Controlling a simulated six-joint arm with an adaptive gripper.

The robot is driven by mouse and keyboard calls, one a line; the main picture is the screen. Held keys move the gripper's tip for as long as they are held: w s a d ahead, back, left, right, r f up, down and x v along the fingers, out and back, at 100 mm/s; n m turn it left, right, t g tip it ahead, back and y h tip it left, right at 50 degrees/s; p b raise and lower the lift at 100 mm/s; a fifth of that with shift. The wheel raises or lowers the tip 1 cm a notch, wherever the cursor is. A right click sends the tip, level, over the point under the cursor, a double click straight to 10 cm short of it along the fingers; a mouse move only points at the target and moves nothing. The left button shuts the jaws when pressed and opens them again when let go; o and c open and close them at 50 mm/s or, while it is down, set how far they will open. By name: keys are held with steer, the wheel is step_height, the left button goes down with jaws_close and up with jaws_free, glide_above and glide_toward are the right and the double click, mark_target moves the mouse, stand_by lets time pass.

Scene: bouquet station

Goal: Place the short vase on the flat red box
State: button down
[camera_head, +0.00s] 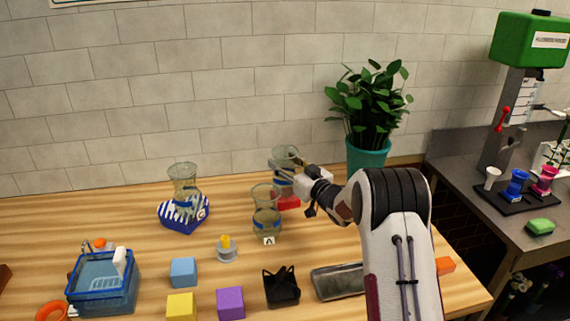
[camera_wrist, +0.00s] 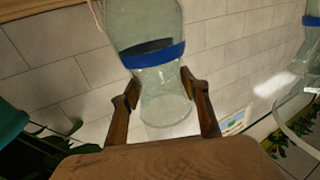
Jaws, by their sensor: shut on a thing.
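My gripper (camera_head: 281,172) is shut on a clear glass vase (camera_head: 286,154) with a blue band. In the wrist view the fingers (camera_wrist: 163,90) press on both sides of this vase (camera_wrist: 160,75), at its narrow part. The flat red box (camera_head: 290,203) lies on the table directly below the held vase, partly hidden by the vase and my gripper. I cannot tell whether the vase's base touches the box. Another glass vase (camera_head: 266,213) stands on the table just left and in front, with a small tag marked A (camera_head: 268,240).
A third vase (camera_head: 184,178) stands on a blue-and-white striped heart box (camera_head: 183,216) at left. A potted plant (camera_head: 368,150) stands right of the held vase. A blue basket (camera_head: 102,290), several blocks and a black holder (camera_head: 281,288) are near the front.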

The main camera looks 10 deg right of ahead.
steer(key=shift+f, duration=0.1)
stand_by(0.4)
steer(key=c, duration=1.1)
jaws_free()
steer(key=shift+f, duration=0.2)
steer(key=shift+r, duration=0.2)
steer(key=v, duration=1.2)
